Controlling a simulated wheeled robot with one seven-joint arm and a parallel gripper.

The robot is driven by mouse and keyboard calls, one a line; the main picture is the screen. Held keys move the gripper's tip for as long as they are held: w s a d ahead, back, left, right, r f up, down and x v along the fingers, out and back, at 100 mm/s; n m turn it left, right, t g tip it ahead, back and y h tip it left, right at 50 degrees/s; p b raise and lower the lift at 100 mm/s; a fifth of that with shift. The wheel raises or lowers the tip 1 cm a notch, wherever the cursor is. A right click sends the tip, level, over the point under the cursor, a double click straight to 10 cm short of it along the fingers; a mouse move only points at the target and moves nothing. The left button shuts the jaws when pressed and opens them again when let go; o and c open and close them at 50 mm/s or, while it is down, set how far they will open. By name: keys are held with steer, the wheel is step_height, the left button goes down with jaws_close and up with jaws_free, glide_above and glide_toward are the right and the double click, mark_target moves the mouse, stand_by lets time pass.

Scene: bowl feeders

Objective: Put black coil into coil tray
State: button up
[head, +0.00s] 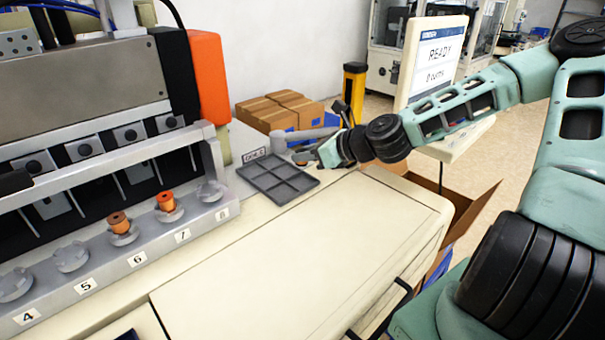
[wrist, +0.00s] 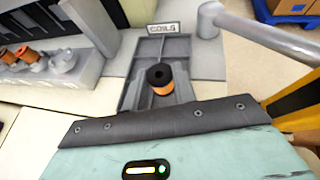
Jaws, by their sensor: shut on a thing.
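My gripper (wrist: 162,92) is shut on the black coil (wrist: 158,75), which has a black top with a hole and copper-orange winding. In the wrist view the coil sits between the grey fingers, with the coil tray behind it. The coil tray (head: 270,197) is dark grey, with several compartments that look empty in the head view; it also shows in the wrist view (wrist: 122,97). In the head view my gripper (head: 303,158) is at the tray's far right corner. The coil's lower end and its height above the tray cannot be told.
Two orange coils (head: 166,202) stand on the numbered holders at positions 6 and 7; holders 4, 5 and 8 are empty. A grey post with a horizontal arm (wrist: 260,32) stands close beside the tray. Cardboard boxes (head: 283,108) are behind. The front worktop (head: 300,265) is clear.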

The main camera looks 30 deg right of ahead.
mark_target(306, 185)
steer(key=shift+f, duration=2.85)
steer(key=shift+f, duration=0.15)
steer(key=o, duration=0.9)
steer(key=shift+o, duration=0.2)
